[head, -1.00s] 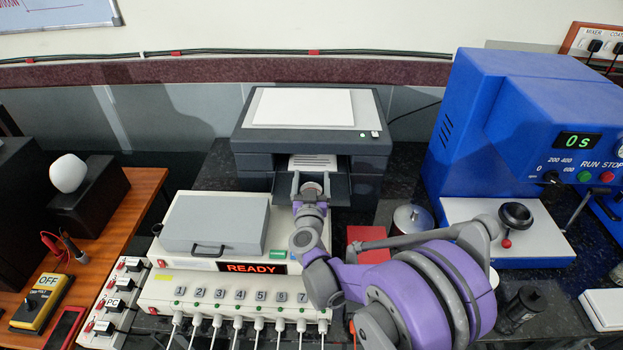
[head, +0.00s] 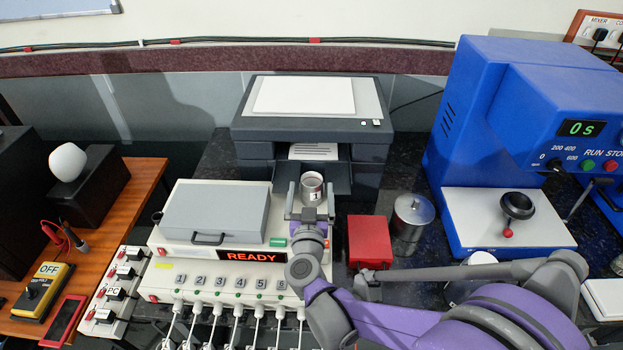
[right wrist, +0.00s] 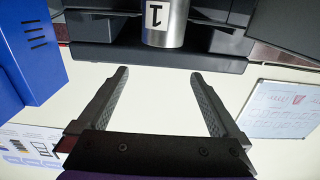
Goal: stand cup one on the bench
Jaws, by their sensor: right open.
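Cup one (head: 312,188) is a small metal cup with a white label marked 1. In the head view it is upright in front of the printer; what is under it is hidden. My right gripper (head: 311,203) is open, with a finger toward each side of the cup in the head view. In the right wrist view, which is upside down, cup one (right wrist: 166,22) is past the open fingertips (right wrist: 159,73), with clear space between them. The dark bench (head: 390,180) is behind and right of my arm. My left gripper is not in view.
The printer (head: 365,150) stands behind the cup. A grey-lidded READY unit (head: 215,210) is to the left. A red box (head: 369,240) and a lidded metal tin (head: 412,218) are to the right, beside the blue machine (head: 470,110).

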